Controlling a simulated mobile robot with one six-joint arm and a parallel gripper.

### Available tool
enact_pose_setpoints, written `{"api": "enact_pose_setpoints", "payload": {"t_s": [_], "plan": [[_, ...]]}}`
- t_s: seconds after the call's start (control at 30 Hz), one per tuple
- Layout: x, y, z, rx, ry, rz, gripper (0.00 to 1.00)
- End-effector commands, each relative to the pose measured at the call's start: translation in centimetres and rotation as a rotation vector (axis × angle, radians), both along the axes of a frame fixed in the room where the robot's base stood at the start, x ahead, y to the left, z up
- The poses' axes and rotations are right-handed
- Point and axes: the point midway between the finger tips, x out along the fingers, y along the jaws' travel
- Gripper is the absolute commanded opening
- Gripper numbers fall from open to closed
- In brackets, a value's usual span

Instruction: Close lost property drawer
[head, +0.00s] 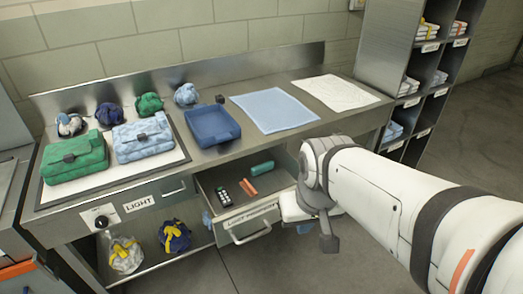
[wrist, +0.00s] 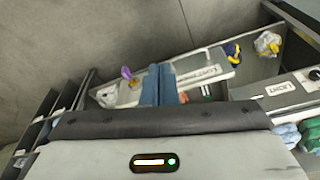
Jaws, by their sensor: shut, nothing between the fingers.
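The lost property drawer (head: 212,200) is pulled out below the steel counter, with a labelled front and a bar handle (head: 250,236). Inside lie a dark phone-like item (head: 224,197), an orange item (head: 248,186) and a green case (head: 262,168). The drawer's labelled front also shows in the wrist view (wrist: 212,66). My gripper (head: 328,242) is at the right end of the drawer front in the head view. In the wrist view its blue-grey fingers (wrist: 158,86) are together and empty, overlapping the drawer front. I cannot tell whether they touch it. My arm hides the drawer's right end.
Wrapped bundles (head: 175,236) sit on the low shelf. A cubby shelf (head: 392,60) stands right.

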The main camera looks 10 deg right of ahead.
Motion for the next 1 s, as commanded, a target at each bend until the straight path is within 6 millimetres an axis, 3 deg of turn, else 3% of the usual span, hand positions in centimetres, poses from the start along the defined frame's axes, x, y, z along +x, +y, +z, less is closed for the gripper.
{"api": "enact_pose_setpoints", "payload": {"t_s": [0.33,0.47,0.67,1.0], "plan": [[0.0,0.0,0.0,0.001,-0.001,-0.005,0.00],[0.7,0.1,-0.4,0.027,0.003,-0.089,0.00],[3.9,-0.2,-2.4,0.148,0.014,-0.543,0.00],[10.7,-2.0,-7.6,0.404,0.054,-1.602,0.00]]}}
